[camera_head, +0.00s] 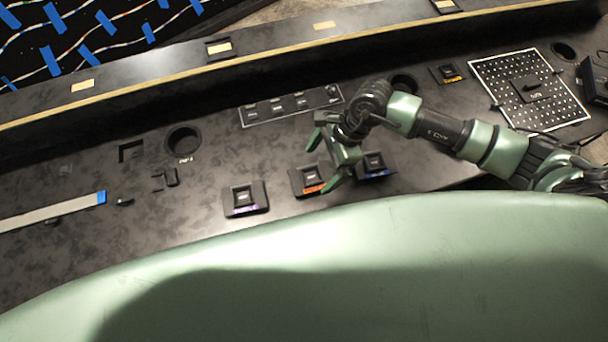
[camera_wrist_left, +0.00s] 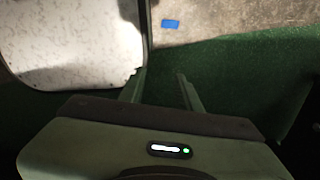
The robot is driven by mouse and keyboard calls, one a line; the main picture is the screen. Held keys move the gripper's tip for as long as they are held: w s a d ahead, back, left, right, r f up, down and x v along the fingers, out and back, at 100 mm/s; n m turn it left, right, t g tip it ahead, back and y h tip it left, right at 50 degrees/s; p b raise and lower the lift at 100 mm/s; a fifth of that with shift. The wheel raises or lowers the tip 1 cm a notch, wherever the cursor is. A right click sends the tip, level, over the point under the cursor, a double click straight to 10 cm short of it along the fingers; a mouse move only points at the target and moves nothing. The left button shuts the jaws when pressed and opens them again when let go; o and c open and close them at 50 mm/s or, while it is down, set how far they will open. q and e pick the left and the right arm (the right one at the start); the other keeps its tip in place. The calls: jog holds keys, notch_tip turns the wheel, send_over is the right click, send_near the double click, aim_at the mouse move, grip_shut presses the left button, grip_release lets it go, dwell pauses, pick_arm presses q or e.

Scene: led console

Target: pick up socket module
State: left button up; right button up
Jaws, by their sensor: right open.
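Several black square modules with raised centres lie on the dark console (camera_head: 100,240); I cannot tell which is the socket module. One with an orange edge (camera_head: 307,181) is beside the gripper. One with a blue-purple edge (camera_head: 376,164) is just right of it and partly covered.
A slotted strip (camera_head: 290,104) and round holes, one at the left (camera_head: 184,140), are set in the console. A perforated panel (camera_head: 530,90) and another module (camera_head: 447,74) are at the right. A grey bar (camera_head: 50,212) with a blue end lies at the left.

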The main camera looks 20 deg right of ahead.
aim_at(310, 177)
jog(key=shift+x, duration=0.95)
jog(key=shift+w+f+p, duration=0.15)
jog(key=shift+f+p, duration=0.3)
jog(key=shift+p, duration=0.05)
jog(key=p+x, duration=0.1)
jog(key=x, duration=0.2)
jog(key=shift+w+f, duration=0.15)
jog(key=shift+a+f, duration=0.1)
jog(key=shift+f, duration=0.4)
pick_arm(q)
jog(key=r, duration=0.1)
jog(key=w+d+r, duration=0.1)
jog(key=shift+r, duration=0.3)
pick_arm(e)
jog(key=c, duration=1.6)
jog(key=shift+r, duration=0.15)
